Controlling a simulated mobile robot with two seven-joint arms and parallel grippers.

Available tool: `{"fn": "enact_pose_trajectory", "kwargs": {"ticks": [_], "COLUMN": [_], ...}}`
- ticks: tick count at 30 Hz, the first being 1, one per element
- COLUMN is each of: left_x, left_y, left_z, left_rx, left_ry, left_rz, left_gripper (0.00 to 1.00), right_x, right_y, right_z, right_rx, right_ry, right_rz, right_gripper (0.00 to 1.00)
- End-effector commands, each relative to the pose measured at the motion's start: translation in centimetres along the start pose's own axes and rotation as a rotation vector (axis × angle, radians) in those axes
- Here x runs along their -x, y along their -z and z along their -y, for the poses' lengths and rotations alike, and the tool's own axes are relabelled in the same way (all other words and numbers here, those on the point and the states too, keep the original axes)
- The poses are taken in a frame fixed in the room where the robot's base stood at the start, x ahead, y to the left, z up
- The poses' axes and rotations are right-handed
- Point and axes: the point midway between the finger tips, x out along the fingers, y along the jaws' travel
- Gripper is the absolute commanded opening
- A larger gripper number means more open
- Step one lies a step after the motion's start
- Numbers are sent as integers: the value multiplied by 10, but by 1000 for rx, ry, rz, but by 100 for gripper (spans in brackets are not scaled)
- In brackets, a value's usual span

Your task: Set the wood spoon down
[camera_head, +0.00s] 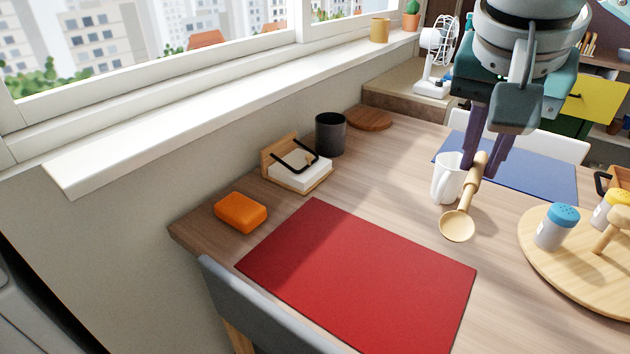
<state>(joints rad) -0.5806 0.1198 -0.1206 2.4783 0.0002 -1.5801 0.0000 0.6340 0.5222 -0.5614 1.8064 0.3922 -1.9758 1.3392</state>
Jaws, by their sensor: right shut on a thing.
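The wood spoon (458,224) is pale wood, with its round bowl hanging down toward the lower left and its handle rising to the upper right. My right gripper (487,162) comes in from the top and is shut on the spoon's handle. The spoon appears in front of a white mug (446,178); I cannot tell whether its bowl touches the table (390,205). My left gripper is not in view.
A red placemat (360,270) lies bare at the front, and a blue placemat (545,178) lies behind the gripper. A round wooden board (560,277) with shakers (556,227) stands at the right. An orange box (241,212), napkin holder (298,170) and dark cup (330,134) line the left.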

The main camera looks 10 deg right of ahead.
Motion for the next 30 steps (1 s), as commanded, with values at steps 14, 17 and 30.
{"fn": "enact_pose_trajectory", "kwargs": {"ticks": [14, 17, 30], "left_x": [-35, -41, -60], "left_y": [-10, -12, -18], "left_z": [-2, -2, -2], "left_rx": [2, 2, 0], "left_ry": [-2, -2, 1], "left_rz": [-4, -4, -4], "left_gripper": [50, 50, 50], "right_x": [-117, -137, -188], "right_y": [-47, -55, -76], "right_z": [-5, -4, -4], "right_rx": [-23, -23, -24], "right_ry": [-13, -12, -9], "right_rz": [-1, -2, -2], "right_gripper": [0, 0, 0]}}
